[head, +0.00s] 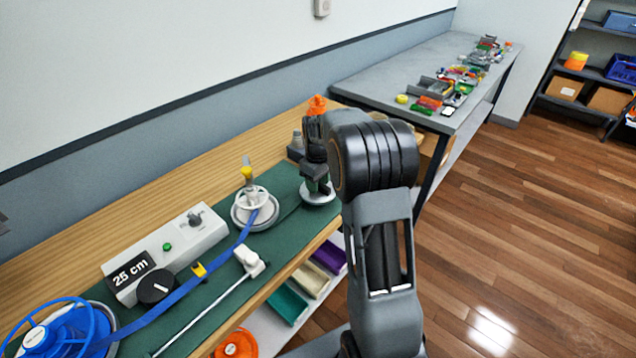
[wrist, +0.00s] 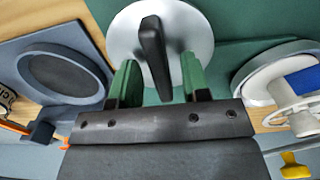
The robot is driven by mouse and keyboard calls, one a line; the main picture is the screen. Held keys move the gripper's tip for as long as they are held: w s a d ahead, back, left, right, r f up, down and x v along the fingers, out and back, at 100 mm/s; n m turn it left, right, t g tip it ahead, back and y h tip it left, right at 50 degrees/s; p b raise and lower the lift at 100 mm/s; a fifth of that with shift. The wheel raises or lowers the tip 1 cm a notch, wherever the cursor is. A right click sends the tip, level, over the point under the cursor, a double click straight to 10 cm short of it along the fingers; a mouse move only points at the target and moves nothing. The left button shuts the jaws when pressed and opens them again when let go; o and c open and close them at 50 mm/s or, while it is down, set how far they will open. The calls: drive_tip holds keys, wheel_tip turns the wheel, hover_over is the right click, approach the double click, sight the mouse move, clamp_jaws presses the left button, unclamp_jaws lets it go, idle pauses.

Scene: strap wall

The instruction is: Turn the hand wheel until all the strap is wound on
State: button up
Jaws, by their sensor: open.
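A round silver disc with a raised black bar (wrist: 152,45) lies on the green mat (wrist: 225,15). My gripper (wrist: 158,82) is open over it, with its green fingertips on either side of the bar and gaps visible; contact cannot be told. In the head view my gripper (head: 317,184) hides most of the disc (head: 320,197). The blue strap (head: 190,286) runs from the blue spoked wheel (head: 45,335) at the lower left to the white reel (head: 254,202). The reel also shows at the right of the wrist view (wrist: 285,98).
A control box (head: 175,250) marked "25 cm" with a black dial stands behind the strap. A white rod (head: 205,312) lies in front. A grey holder with a round recess (wrist: 65,72) is left of the disc in the wrist view. A cluttered grey table (head: 390,75) stands beyond.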

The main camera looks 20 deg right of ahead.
drive_tip(key=shift+f, duration=0.2)
drive_tip(key=shift+c, duration=0.2)
clamp_jaws()
idle(0.4)
